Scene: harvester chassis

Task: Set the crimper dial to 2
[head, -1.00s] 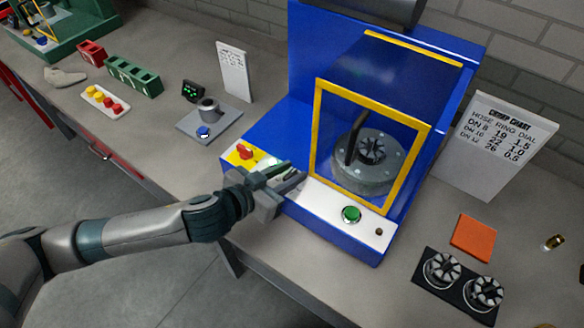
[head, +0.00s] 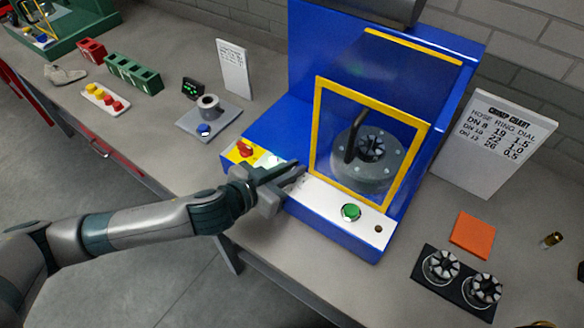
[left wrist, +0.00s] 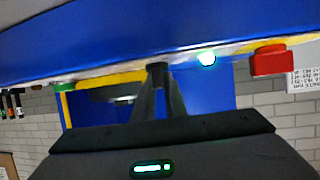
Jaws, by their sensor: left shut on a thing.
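The blue crimper (head: 300,120) stands on the bench with a pale control panel (head: 320,201) along its front. My left gripper (head: 298,174) is at this panel, between the red button (head: 245,147) and the green button (head: 351,212). In the head view the gripper hides the dial. In the left wrist view, a small dark knob, the dial (left wrist: 157,72), sits between the fingertips of my left gripper (left wrist: 160,88), which are shut on it. The dial's marks and setting cannot be read. My right gripper is not in view.
A yellow-framed clear guard (head: 318,130) covers the crimping head (head: 368,155). A crimp chart (head: 495,145) stands at the right. An orange pad (head: 473,235) and a black tray (head: 455,292) with ring dies lie at front right. A grey stand (head: 207,120) is left of the crimper.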

